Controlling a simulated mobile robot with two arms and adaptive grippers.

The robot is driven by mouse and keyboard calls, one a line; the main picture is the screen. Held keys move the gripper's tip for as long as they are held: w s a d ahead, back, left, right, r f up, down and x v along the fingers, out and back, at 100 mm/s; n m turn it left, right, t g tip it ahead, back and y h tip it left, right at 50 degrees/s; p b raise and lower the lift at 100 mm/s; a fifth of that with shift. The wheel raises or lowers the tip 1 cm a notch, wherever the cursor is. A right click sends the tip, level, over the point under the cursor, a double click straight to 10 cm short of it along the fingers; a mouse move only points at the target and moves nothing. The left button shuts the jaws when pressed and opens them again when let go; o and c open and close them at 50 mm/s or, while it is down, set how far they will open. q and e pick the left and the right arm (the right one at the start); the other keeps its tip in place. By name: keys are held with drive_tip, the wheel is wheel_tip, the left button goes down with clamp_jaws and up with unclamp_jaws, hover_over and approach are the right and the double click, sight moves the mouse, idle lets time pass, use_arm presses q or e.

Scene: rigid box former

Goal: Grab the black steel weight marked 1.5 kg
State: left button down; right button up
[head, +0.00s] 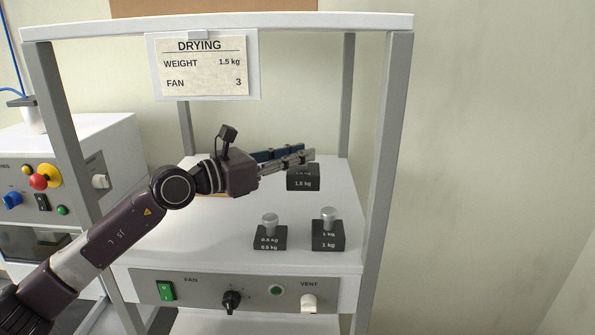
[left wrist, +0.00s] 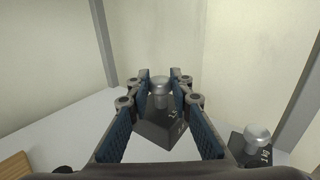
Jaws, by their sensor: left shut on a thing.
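The black steel weight marked 1.5 kg (head: 303,181) is at the back right of the white shelf top. My left gripper (head: 312,156) reaches in from the left at its top, and the fingers hide its knob in the head view. In the left wrist view the weight (left wrist: 165,127) and its silver knob show between the fingertips of the left gripper (left wrist: 160,83), which is shut on it. I cannot tell whether the weight's base touches the shelf. My right gripper is not in view.
The 0.5 kg weight (head: 270,236) and the 1 kg weight (head: 328,236) stand near the shelf's front edge. Grey posts (head: 384,150) frame the shelf. A sign (head: 205,66) reads weight 1.5 kg, fan 3. A control panel (head: 190,291) runs along the front.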

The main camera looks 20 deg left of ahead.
use_arm(q)
drive_tip(key=shift+s+a+r, duration=0.15)
drive_tip(key=shift+a+r, duration=0.05)
drive_tip(key=shift+r, duration=0.45)
drive_tip(key=b+v, duration=1.5)
drive_tip(key=v, duration=0.2)
drive_tip(key=shift+s+a+b, duration=0.25)
drive_tip(key=shift+s+b, duration=0.05)
drive_tip(key=shift+s, duration=0.05)
